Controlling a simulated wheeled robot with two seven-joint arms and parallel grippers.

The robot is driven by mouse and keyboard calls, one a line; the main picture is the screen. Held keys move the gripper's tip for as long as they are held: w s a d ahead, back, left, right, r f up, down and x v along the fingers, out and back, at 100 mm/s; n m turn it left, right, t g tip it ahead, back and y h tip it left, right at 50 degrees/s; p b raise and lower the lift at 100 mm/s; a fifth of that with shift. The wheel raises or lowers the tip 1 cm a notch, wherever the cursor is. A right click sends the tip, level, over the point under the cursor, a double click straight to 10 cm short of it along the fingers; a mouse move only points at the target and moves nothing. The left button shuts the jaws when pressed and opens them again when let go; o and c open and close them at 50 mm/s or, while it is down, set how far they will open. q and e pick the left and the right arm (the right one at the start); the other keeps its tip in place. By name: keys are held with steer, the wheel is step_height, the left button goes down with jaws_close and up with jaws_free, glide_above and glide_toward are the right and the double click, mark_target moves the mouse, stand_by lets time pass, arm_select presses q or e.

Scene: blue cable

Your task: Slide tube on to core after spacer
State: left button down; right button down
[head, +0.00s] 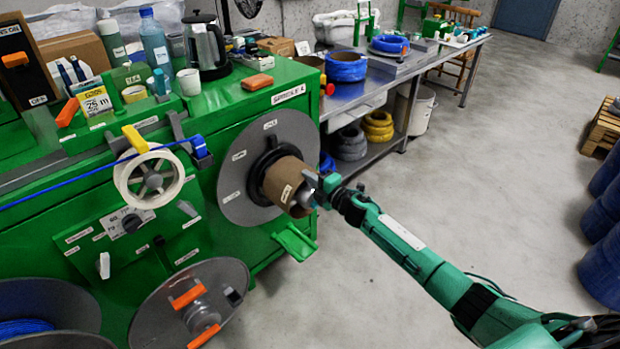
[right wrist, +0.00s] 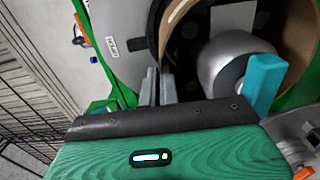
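The brown cardboard tube (head: 284,181) is around the core in front of the large grey disc. The black spacer (head: 262,166) shows as a dark ring between the tube and the disc. The silver core end (right wrist: 232,62) with a teal block shows inside the tube's open end (right wrist: 296,40) in the right wrist view. My right gripper (head: 312,186) is at the tube's near right rim. Its two grey fingers (right wrist: 158,88) are close together on the tube's wall. Most of the core is hidden inside the tube. My left gripper is not in view.
The grey disc (head: 238,172) stands against the green machine (head: 236,106). A white cable wheel (head: 150,180) is to its left, and a lower grey reel (head: 160,312) is below. A small green ledge (head: 296,241) juts out under the tube.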

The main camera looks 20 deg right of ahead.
steer(key=shift+x, duration=0.8)
stand_by(0.9)
steer(key=shift+w+a+b, duration=0.1)
steer(key=shift+w+b, duration=0.25)
steer(key=shift+b, duration=0.05)
steer(key=shift+r, duration=0.1)
stand_by(0.7)
steer(key=shift+a+f+b, duration=0.1)
steer(key=shift+f+b, duration=0.35)
steer(key=shift+f, duration=0.05)
stand_by(0.4)
steer(key=c, duration=1.6)
jaws_free()
steer(key=shift+w+a+f, duration=0.1)
steer(key=shift+w+f, duration=0.05)
steer(key=o, duration=0.5)
